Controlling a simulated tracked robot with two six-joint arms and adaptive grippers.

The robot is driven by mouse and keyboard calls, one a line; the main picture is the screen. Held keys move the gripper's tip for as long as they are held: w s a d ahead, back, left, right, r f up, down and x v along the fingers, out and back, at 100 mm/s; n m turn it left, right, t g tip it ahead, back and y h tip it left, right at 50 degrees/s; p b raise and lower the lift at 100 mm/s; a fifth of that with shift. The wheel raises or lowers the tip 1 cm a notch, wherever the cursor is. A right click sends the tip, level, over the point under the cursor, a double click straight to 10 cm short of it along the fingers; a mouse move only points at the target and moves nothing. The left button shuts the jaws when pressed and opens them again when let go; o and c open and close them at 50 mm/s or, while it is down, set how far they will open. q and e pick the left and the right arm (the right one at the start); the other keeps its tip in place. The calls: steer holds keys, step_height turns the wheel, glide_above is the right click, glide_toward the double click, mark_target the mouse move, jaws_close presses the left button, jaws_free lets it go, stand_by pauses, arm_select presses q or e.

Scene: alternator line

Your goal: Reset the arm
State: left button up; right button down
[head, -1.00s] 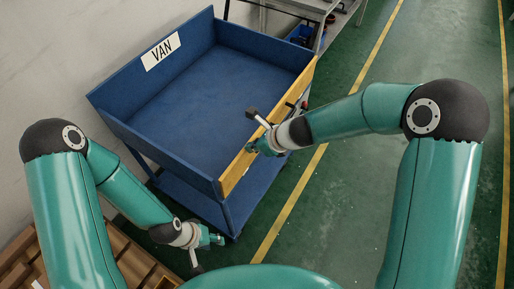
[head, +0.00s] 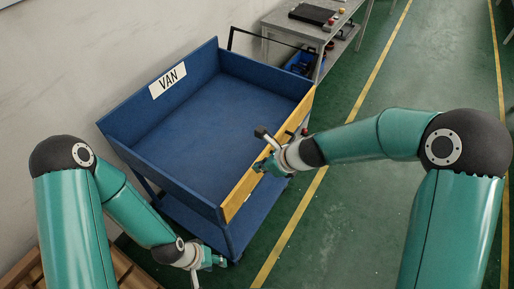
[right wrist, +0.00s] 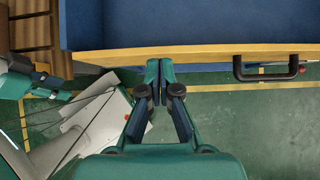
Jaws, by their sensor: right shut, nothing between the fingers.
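My right gripper (head: 263,166) is at the yellow front edge of the blue cart in the head view. In the right wrist view the right gripper (right wrist: 159,65) has its fingers together with nothing between them, just short of the cart's yellow rail (right wrist: 200,52). My left gripper (head: 218,262) is low at the cart's near corner in the head view. Its fingers are too small there to tell whether they are open or shut.
The blue cart (head: 206,190) with a VAN label (head: 168,80) has an empty tray. A black handle (right wrist: 268,68) sits on its yellow rail. A grey workbench (head: 285,22) with parts stands behind. Wooden slats (head: 130,270) lie at lower left.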

arm_select(q)
steer(key=shift+r, duration=0.8)
arm_select(e)
steer(key=shift+w+a+r, duration=0.1)
steer(key=shift+a+r, duration=0.05)
steer(key=shift+r, duration=0.45)
steer(key=shift+w+a+r, duration=0.15)
steer(key=shift+a+r, duration=0.05)
steer(key=shift+r, duration=0.4)
steer(key=shift+w+a+r, duration=0.1)
steer(key=shift+a+r, duration=0.05)
steer(key=shift+r, duration=0.45)
